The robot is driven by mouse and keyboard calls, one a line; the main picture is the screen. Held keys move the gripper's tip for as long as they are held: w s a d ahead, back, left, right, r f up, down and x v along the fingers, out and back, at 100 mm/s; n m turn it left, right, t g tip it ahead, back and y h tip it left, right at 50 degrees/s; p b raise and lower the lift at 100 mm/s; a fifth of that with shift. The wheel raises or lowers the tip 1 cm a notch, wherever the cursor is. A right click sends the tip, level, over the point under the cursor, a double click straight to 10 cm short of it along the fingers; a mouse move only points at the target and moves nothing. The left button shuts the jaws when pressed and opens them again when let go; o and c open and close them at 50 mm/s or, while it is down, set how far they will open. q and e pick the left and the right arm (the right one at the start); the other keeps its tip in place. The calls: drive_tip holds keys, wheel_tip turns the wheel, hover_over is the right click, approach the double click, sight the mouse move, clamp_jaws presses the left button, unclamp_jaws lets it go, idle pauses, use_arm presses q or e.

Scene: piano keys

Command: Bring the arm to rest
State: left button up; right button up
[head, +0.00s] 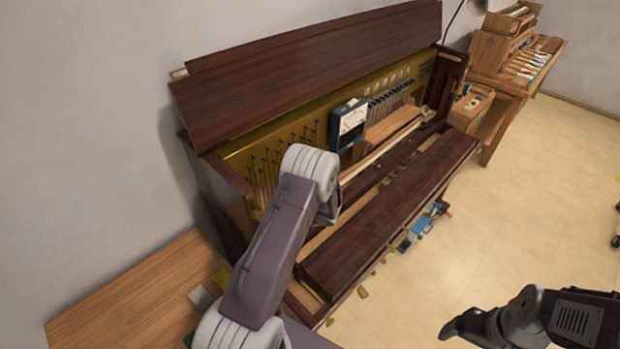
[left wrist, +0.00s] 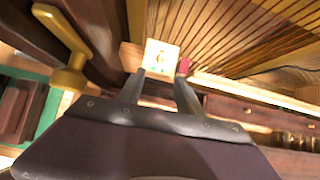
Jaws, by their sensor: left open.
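My left arm (head: 275,245) reaches up from the bottom of the head view in front of the left part of an open upright piano (head: 310,62). Its gripper is mostly hidden there behind the arm's own links. In the left wrist view my left gripper (left wrist: 158,86) is open, its two dark fingers apart. A pale card-like piece (left wrist: 160,57) and a small red piece (left wrist: 183,68) show just beyond the fingertips; I cannot tell whether they touch. My right gripper (head: 455,327) seems to be the dark tip at lower right, over the floor, its jaws unclear.
A meter (head: 350,122) stands inside the piano. A brass fitting (left wrist: 66,76) is close to the left finger's side. A wooden bench top (head: 140,290) lies at left, a tool bench (head: 520,65) at the back right.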

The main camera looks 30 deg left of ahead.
use_arm(q)
drive_tip(key=w+d+r+n+t+b, duration=0.2)
drive_tip(key=d+r+n+b, duration=0.15)
drive_tip(key=r, duration=0.65)
drive_tip(key=s+d+n+g+h+b, duration=0.1)
drive_tip(key=s+d+n+h, duration=0.3)
drive_tip(key=s+d+n, duration=0.4)
drive_tip(key=s+d+n+g+h+b, duration=0.1)
drive_tip(key=s+d+n+g+h, duration=0.1)
drive_tip(key=s+d+n, duration=0.6)
drive_tip(key=s+f+n+h, duration=0.1)
drive_tip(key=s, duration=0.3)
drive_tip(key=shift+s+n+h, duration=0.25)
drive_tip(key=shift+n+h, duration=0.1)
drive_tip(key=shift+h, duration=0.05)
drive_tip(key=shift+s+r, duration=0.1)
drive_tip(key=shift+s, duration=0.1)
